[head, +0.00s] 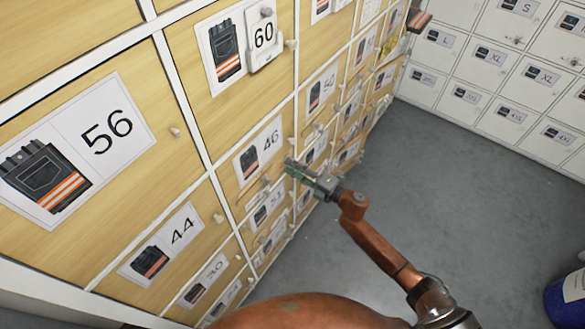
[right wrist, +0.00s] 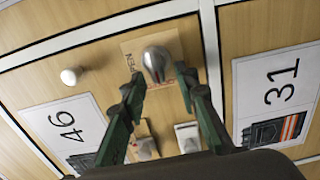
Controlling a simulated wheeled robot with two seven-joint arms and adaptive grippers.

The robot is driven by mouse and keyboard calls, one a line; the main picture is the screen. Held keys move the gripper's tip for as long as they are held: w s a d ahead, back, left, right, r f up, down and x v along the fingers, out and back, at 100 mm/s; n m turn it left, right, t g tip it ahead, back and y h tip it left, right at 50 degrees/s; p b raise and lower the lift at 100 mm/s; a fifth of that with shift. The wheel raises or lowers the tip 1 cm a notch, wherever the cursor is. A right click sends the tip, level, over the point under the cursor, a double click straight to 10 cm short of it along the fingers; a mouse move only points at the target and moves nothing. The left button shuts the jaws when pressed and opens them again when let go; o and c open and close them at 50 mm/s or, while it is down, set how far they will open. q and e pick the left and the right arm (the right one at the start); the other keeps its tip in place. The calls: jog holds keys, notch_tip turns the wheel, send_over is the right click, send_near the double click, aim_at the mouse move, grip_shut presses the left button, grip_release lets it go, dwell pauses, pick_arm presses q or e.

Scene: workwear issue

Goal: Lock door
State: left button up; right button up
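The wooden locker door numbered 46 (head: 258,151) is in the middle of the head view and looks flush with its frame. In the right wrist view, its number sheet (right wrist: 68,130) is at the left, with a white round knob (right wrist: 70,76) above it. A rounded metal lock knob (right wrist: 157,62) sits on a small wooden plate (right wrist: 130,55) marked OPEN. My right gripper (right wrist: 162,80) is open, its green fingers on either side of the lock knob; contact cannot be told. In the head view, my right gripper (head: 298,170) is beside door 46. My left gripper is out of view.
A door labelled 31 (right wrist: 280,90) is to the right across a white frame strip. Doors 56 (head: 105,130), 44 (head: 180,232) and 60 (head: 225,55) surround the area. White lockers (head: 500,75) stand at the back. The grey floor (head: 440,190) is mostly clear, with a blue container (head: 558,300) at lower right.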

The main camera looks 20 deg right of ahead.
jog(key=v, duration=1.2)
dwell(0.4)
